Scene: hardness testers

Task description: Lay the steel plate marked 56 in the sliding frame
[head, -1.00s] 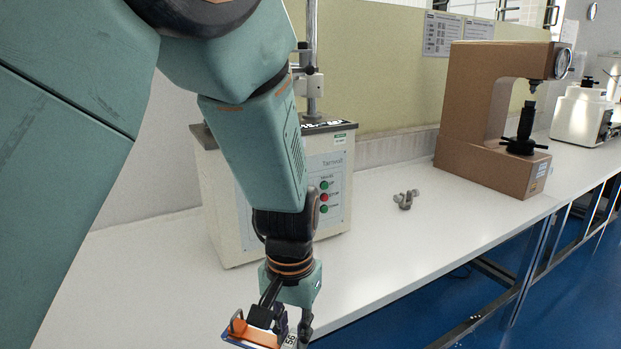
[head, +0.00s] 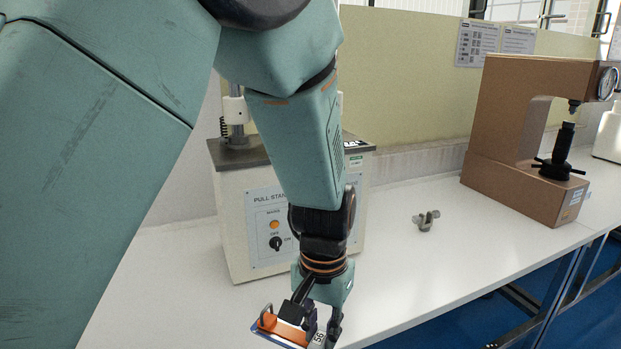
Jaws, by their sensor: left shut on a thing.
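My left gripper (head: 320,322) points down at the bottom of the head view. It is shut on a pale plate marked 56 (head: 319,340), of which only a small part with the number shows at the fingertips. An orange piece (head: 282,328) with a dark loop and a blue-and-white edge shows just left of the fingers. I cannot tell whether it touches the plate or is the sliding frame. The frame's bottom edge cuts off the area below. My right gripper is not in view.
A pull-stand tester (head: 268,240) stands behind my left arm, partly hidden. A small metal wing-shaped part (head: 426,220) lies on the white bench (head: 400,285). A brown hardness tester (head: 510,165) stands at the right. The bench between them is clear.

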